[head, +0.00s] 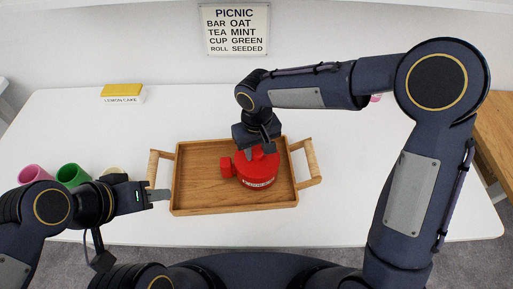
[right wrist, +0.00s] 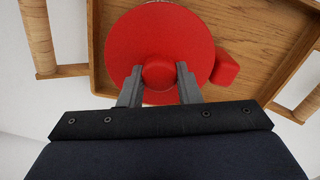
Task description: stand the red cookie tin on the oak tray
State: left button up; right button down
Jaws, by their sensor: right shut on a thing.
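The red cookie tin (head: 257,174) is round and upright, with a label low on its front and a knob on its lid. It is within the outline of the oak tray (head: 205,209), right of the tray's middle. I cannot tell whether its base touches the tray floor. My right gripper (head: 259,150) comes down from above and is shut on the tin's knob; the right wrist view shows the knob (right wrist: 159,76) between both fingers. My left gripper (head: 160,195) is by the tray's left edge, apart from the tin. It is seen side-on, so its opening is unclear.
A small red block (head: 227,167) is close beside the tin's left side. The tray has wooden handles at both ends. Pink (head: 34,174) and green (head: 71,175) cups lie left. A yellow-topped lemon cake box (head: 122,93) stands at the back left. The white table behind the tray is mostly clear.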

jog(key=shift+f, duration=0.2)
jog(key=c, duration=1.1)
grip_release()
jog(key=shift+o, duration=0.2)
jog(key=shift+r, duration=0.2)
notch_tip(320, 180, up, 12)
jog(key=s+d+r+m+t+y, duration=0.1)
jog(key=s+d+r, duration=0.15)
jog(key=d, duration=0.45)
jog(key=s+d+r+m+t+y, duration=0.1)
jog(key=s+d, duration=0.3)
jog(key=d, duration=0.3)
jog(key=s+d+f+m+t+y, duration=0.1)
jog(key=s+d+f+m, duration=0.1)
jog(key=s, duration=0.4)
jog(key=s+d+f+m+t, duration=0.2)
jog(key=s+d, duration=0.2)
jog(key=s, duration=0.1)
jog(key=shift+s+d+f+t+y, duration=0.3)
jog(key=shift+s+d+f+y, duration=0.05)
jog(key=shift+s+f+y, duration=0.05)
